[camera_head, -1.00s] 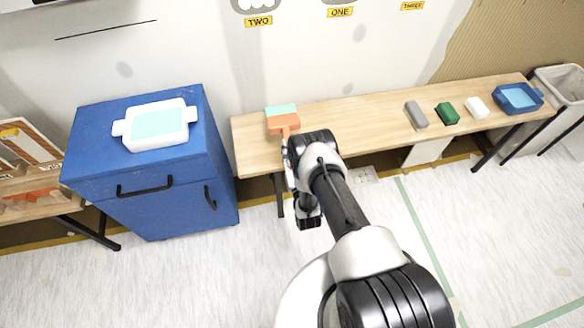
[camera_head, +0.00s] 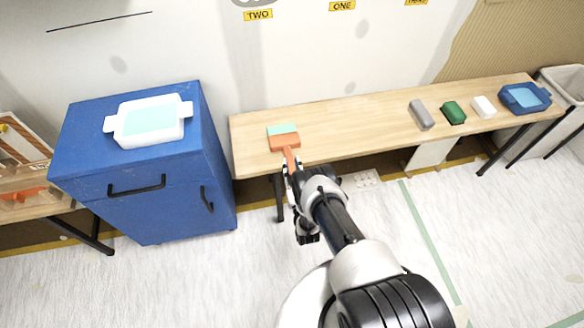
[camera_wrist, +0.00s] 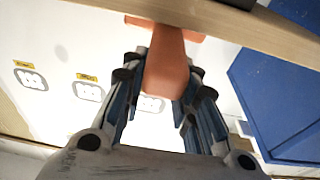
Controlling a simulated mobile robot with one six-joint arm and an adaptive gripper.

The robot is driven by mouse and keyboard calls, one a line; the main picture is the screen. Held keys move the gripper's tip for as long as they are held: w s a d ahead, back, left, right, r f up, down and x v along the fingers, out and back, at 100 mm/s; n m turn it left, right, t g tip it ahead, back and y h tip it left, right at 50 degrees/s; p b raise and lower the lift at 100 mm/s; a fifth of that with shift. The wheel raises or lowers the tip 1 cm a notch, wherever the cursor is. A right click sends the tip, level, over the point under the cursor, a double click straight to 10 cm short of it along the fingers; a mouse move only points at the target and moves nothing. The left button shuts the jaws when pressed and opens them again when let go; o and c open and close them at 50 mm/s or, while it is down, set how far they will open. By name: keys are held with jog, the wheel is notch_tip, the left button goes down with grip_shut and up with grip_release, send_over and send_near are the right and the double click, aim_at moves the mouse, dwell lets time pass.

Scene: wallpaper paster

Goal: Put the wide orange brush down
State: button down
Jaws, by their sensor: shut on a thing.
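The wide orange brush (camera_head: 284,141) has an orange head with pale green bristles and shows at the left end of the wooden bench (camera_head: 350,128). Its bristles point toward the wall and its handle toward me. My gripper (camera_head: 291,170) is shut on the handle at the bench's front edge. In the wrist view the orange handle (camera_wrist: 167,75) sits between the two fingers of my gripper (camera_wrist: 163,88). The bench edge (camera_wrist: 235,25) hides part of the brush head there. I cannot tell whether the brush touches the bench top.
A blue cabinet (camera_head: 135,205) with a white tray (camera_head: 112,123) on it stands left of the bench. A grey block (camera_head: 421,114), a green block (camera_head: 453,112), a white block (camera_head: 484,107) and a blue tray (camera_head: 543,105) sit toward the bench's right end. The bench middle is clear.

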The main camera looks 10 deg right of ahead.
jog(key=shift+f, duration=0.1)
jog(key=c, duration=1.2)
grip_release()
jog(key=shift+c, duration=0.2)
